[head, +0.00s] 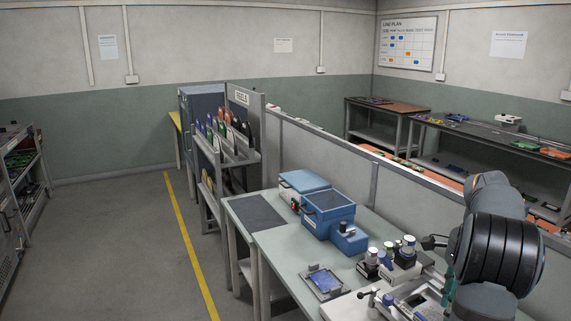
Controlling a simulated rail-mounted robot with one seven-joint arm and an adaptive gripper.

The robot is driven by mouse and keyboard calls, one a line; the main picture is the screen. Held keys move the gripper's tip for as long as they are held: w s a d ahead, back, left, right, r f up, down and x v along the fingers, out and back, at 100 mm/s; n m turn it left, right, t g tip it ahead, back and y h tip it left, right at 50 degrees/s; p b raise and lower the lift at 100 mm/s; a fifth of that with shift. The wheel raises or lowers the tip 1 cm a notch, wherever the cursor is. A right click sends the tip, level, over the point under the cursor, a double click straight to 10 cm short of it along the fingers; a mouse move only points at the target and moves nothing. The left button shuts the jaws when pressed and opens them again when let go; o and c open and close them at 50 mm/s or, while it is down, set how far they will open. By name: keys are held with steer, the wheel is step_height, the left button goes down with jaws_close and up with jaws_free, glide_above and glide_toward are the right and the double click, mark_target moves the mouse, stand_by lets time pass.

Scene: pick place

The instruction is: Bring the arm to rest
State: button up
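My arm (500,245) rises at the right edge of the head view, grey with a dark banded joint. It stands in front of the right end of the workbench (277,244). My gripper cannot be made out; it is hidden behind the arm or out of the picture. Whether it holds anything does not show. A small dark part (434,242) shows just left of the arm, and I cannot tell what it belongs to.
On the bench stand an open blue bin (328,204), a smaller blue box (349,239), several white-topped items (408,246) and a small tray (325,281) with a blue piece. A grey partition (335,157) runs behind. The floor left of the yellow line (190,245) is clear.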

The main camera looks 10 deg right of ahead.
step_height(320, 180, down, 11)
steer(key=shift+a+f, duration=0.1)
steer(key=shift+r+n+p, duration=0.3)
steer(key=shift+n+p, duration=0.3)
steer(key=shift+p, duration=0.15)
steer(key=n+p, duration=0.3)
steer(key=n, duration=0.2)
steer(key=shift+r, duration=0.1)
steer(key=n+p, duration=0.2)
steer(key=n, duration=0.1)
steer(key=n+p, duration=0.4)
steer(key=n, duration=0.1)
steer(key=n+p, duration=0.3)
steer(key=n, duration=0.1)
steer(key=shift+w, duration=0.1)
steer(key=shift+w+r+b, duration=0.1)
steer(key=shift+r+b, duration=0.1)
steer(key=shift+b, duration=0.25)
steer(key=shift+r, duration=0.65)
